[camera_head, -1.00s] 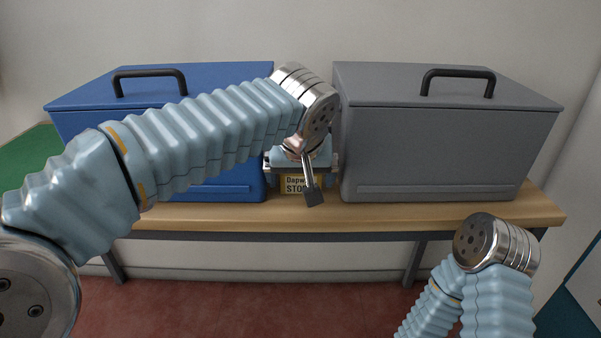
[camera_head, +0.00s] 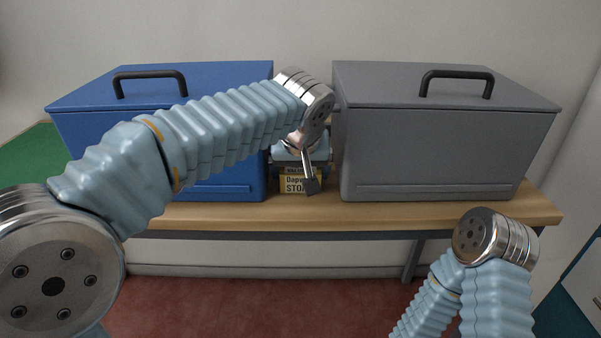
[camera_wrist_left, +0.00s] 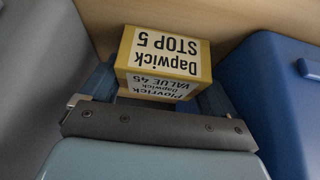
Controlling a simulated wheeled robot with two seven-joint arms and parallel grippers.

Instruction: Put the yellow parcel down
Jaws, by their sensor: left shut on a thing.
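The yellow parcel (camera_head: 290,187) is a small box with white labels reading "Dapwick STOP". It is in the gap between the blue bin and the grey bin, at the wooden counter. My left gripper (camera_head: 301,170) is shut on it, partly hidden by my wrist and a grey tag-like piece. In the left wrist view the parcel (camera_wrist_left: 170,55) sits between the two fingers, its "STOP 5" and "VALUE 45" labels upside down. I cannot tell whether its underside touches the counter. My right gripper is out of view; only part of that arm shows at lower right.
The blue lidded bin (camera_head: 225,85) stands close on the left and the grey lidded bin (camera_head: 440,150) close on the right, leaving a narrow gap. The wooden counter (camera_head: 400,214) has a bare strip along its front edge.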

